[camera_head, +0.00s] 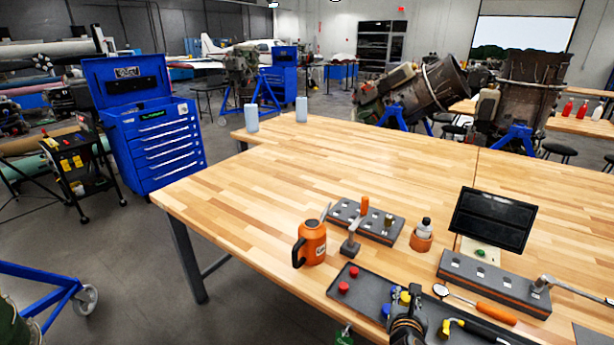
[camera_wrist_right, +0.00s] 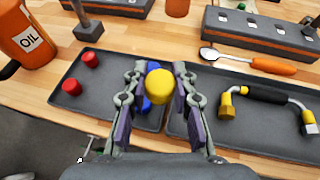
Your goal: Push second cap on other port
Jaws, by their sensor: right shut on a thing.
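My right gripper (camera_head: 407,308) is over the front tray; in the right wrist view (camera_wrist_right: 158,88) its fingers are shut on a yellow cap (camera_wrist_right: 159,84). The cap also shows in the head view (camera_head: 405,297). A bent tube (camera_wrist_right: 262,97) with a black middle lies in the right tray, to the right of the gripper and apart from it. My left gripper is not in view.
Two red caps (camera_wrist_right: 81,74) lie in the left tray (camera_head: 340,273). An orange oil can (camera_head: 311,243) stands behind it. A mirror tool with orange handle (camera_head: 495,313) lies near a grey block (camera_head: 490,284). A dark screen (camera_head: 493,218) stands behind.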

